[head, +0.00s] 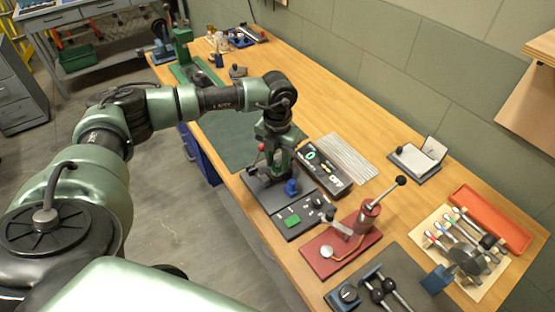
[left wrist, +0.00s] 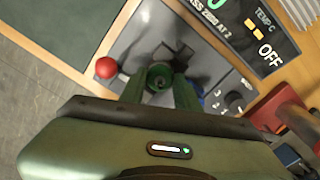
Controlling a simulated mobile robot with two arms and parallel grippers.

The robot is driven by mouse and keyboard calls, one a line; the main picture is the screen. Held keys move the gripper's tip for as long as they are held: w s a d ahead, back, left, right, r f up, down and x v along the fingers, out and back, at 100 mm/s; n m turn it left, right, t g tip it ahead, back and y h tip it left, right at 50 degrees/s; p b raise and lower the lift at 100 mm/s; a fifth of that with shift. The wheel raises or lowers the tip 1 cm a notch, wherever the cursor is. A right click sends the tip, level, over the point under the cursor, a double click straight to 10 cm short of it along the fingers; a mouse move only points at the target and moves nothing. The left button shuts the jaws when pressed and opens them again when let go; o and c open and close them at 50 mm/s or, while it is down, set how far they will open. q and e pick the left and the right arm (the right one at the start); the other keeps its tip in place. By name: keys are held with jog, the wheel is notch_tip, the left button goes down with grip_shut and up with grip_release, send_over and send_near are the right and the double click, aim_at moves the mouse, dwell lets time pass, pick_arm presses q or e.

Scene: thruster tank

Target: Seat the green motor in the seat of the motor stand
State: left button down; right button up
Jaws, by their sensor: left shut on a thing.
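My left gripper (head: 273,168) reaches down over a dark grey base plate at the front edge of the wooden bench. In the left wrist view its two green fingers (left wrist: 160,88) are shut on the round green motor (left wrist: 160,73), whose dark centre faces the camera. The grey plate of what looks like the motor stand (left wrist: 150,38) lies beneath, with a red ball knob (left wrist: 106,68) to the left of the fingers. The seat is hidden under the motor and fingers, so I cannot tell whether the motor touches it. My right gripper is not in view.
A dark display box (head: 324,170) stands just right of the gripper. A red plate with a lever (head: 338,245) is further right. A green mat (head: 235,137) lies behind, mostly bare.

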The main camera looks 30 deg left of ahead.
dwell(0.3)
pick_arm(q)
jog(key=c, duration=0.9)
grip_release()
jog(key=shift+c, duration=0.2)
notch_tip(320, 180, up, 7)
jog(key=shift+f+b, duration=0.1)
jog(key=shift+b, duration=0.95)
jog(key=shift+r, duration=0.45)
